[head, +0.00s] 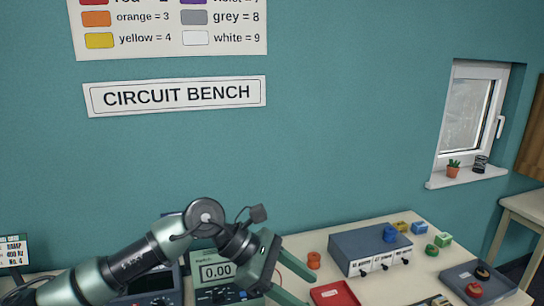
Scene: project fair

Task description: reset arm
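My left arm comes in from the lower left. Its gripper (300,290) hangs over the bench, pointing down to the right. Its two green fingers are spread apart with nothing visible between them, and the lower fingertip is cut off by the frame edge. A meter (217,272) reading 0.00 stands behind the arm and is partly hidden by it. My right arm and gripper are not in view.
The bench (385,289) holds a red tray (334,294), an orange spool (313,260), a blue-grey box (364,253) with switches, small coloured parts and a dark tray (492,291) at right. A teal wall with a window (468,110) stands behind.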

